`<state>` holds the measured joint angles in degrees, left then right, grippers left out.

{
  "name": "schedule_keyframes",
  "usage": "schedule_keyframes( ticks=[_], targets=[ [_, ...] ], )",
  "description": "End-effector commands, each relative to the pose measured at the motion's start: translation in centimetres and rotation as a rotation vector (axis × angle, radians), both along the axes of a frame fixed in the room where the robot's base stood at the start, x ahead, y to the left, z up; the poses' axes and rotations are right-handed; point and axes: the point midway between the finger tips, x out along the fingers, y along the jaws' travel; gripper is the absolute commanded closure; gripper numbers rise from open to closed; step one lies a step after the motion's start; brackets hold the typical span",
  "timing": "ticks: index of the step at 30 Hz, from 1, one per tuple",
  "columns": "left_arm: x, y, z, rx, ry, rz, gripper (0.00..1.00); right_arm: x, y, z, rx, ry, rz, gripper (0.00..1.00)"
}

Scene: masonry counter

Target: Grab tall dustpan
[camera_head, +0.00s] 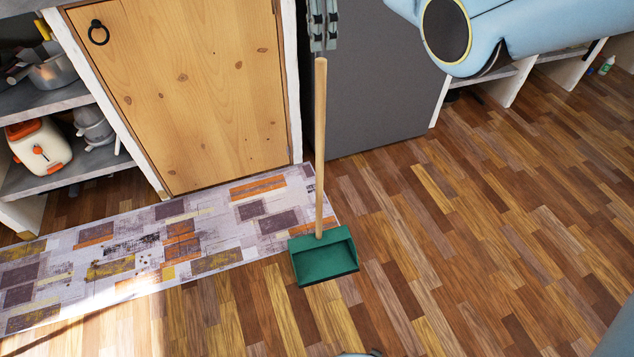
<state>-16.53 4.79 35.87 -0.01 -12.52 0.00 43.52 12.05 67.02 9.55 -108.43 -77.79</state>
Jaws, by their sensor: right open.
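The tall dustpan has a green pan (324,259) on the wood floor, at the right end of the patterned rug. Its long wooden handle (320,150) stands nearly upright. My right gripper (324,48) is at the top edge of the view, with its grey fingers pointing down just above the visible top of the handle. It is open, with a narrow gap between the fingers. I cannot tell whether the fingers are in front of the handle's tip or clear above it. My left gripper is out of view.
A wooden cabinet door (190,90) and a dark grey panel (372,80) stand behind the dustpan. Left shelves hold a cream and orange appliance (40,146) and pots. The patterned rug (140,250) lies at left. The floor at right (480,220) is clear.

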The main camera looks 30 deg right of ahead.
Motion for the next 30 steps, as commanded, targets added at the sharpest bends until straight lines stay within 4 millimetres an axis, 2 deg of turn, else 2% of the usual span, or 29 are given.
schedule_keyframes(
  ticks=[2,5,12,15,21,27,30],
  targets=[
    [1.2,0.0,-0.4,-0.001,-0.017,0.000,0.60,-0.1,0.0,-1.5,0.001,0.006,0.002,0.50],
    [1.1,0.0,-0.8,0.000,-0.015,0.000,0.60,-0.1,0.0,-3.4,0.001,0.007,0.002,0.50],
    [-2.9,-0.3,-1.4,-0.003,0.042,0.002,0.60,0.0,-0.1,-5.6,0.000,0.003,0.000,0.50],
    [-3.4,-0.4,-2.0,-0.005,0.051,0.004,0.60,0.0,-0.4,-7.1,0.000,0.006,-0.001,0.50],
    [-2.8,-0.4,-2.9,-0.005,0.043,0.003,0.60,0.1,-0.8,-10.0,0.001,0.006,0.000,0.50],
    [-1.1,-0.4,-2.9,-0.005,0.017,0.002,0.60,0.2,-0.8,-10.5,0.000,0.002,0.001,0.50],
    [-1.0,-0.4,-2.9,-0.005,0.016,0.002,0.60,0.2,-0.8,-10.4,0.000,0.002,0.000,0.50]
  ],
)
